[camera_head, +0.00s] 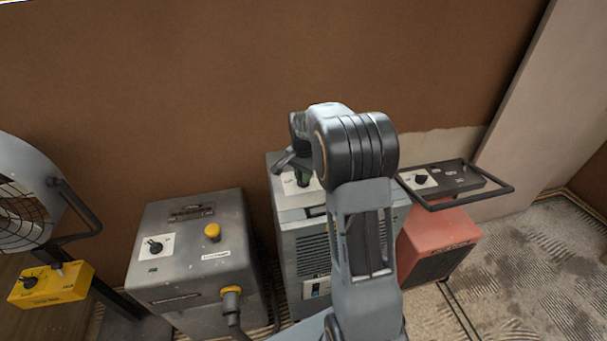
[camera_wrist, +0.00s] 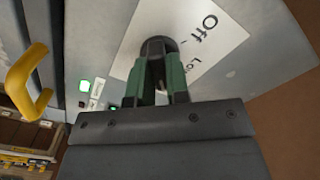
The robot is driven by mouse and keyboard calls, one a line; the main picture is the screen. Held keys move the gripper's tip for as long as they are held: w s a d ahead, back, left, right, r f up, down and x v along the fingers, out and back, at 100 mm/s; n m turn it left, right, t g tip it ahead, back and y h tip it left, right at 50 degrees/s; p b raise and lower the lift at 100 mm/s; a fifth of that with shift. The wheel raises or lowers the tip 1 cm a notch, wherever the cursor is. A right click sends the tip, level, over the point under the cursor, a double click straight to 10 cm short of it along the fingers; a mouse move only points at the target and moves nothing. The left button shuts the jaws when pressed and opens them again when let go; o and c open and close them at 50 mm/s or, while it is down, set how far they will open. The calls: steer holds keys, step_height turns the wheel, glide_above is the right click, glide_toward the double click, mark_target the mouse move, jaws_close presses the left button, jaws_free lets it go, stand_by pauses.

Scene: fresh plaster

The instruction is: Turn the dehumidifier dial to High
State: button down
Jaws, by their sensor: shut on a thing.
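The grey cabinet with a vent grille (camera_head: 312,247), which I take for the dehumidifier, stands in the middle of the head view, partly behind my arm. My gripper (camera_head: 301,177) reaches down to its top panel. In the wrist view, the green fingers of my gripper (camera_wrist: 160,78) are shut on a dark round dial (camera_wrist: 158,45). The dial sits on a white label (camera_wrist: 205,35) reading "Off" and a partly hidden word starting "Lo". The other markings and the dial's pointer are hidden, so I cannot tell its setting.
A grey box (camera_head: 190,255) with its own dial and yellow knob stands left. A fan (camera_head: 25,200) and yellow control box (camera_head: 50,286) are further left. A red heater (camera_head: 437,240) with a dark handle frame stands right. A brown wall (camera_head: 200,80) is close behind.

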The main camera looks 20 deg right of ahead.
steer(key=shift+m, duration=1.1)
steer(key=c, duration=1.1)
jaws_free()
step_height(320, 180, up, 14)
steer(key=shift+f, duration=0.1)
